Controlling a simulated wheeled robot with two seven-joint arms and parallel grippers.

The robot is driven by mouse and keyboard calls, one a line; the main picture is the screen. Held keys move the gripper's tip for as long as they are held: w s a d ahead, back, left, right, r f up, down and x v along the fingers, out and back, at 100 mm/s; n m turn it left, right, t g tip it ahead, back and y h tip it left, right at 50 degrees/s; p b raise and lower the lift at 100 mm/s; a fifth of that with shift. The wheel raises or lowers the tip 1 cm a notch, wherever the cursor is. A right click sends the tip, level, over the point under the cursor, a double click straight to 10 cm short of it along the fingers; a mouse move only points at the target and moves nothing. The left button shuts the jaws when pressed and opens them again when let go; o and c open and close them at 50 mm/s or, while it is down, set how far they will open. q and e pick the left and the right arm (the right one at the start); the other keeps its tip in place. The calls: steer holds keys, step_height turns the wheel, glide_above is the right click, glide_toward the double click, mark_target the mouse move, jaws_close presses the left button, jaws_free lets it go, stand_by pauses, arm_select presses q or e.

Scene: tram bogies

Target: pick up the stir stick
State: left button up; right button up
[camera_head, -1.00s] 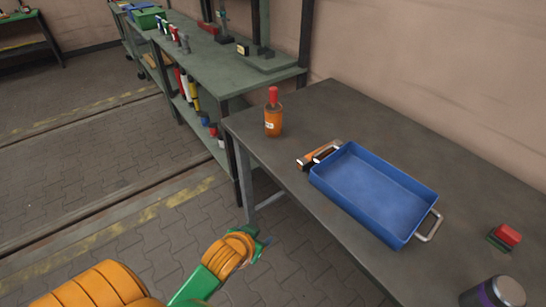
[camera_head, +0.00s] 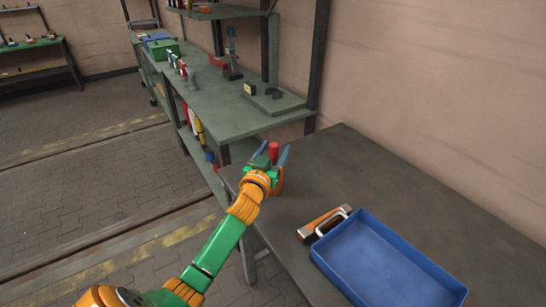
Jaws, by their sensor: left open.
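I cannot make out a stir stick in the head view. My left gripper (camera_head: 273,152) is open, with its two blue-grey fingers spread at the left end of the near grey table (camera_head: 390,190). The red top of an orange bottle (camera_head: 274,148) shows between the fingers. The gripper hides most of the bottle's body, and I cannot tell whether the fingers touch it. My right gripper is out of view.
A blue tray (camera_head: 385,262) stands on the near table, with an orange-and-dark block-like item (camera_head: 322,222) against its left corner. A green-grey workbench (camera_head: 225,108) with small items stands beyond. The table is clear between bottle and tray and along the wall.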

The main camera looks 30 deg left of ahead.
arm_select(q)
steer(key=w, duration=0.1)
steer(key=w+f, duration=0.1)
steer(key=w, duration=0.1)
steer(key=shift+a+f, duration=0.15)
steer(key=shift+a, duration=0.25)
steer(key=shift+s+d+r, duration=0.15)
steer(key=shift+s+r, duration=0.15)
steer(key=shift+s, duration=0.1)
steer(key=c, duration=0.8)
jaws_close()
steer(key=shift+w+f, duration=0.1)
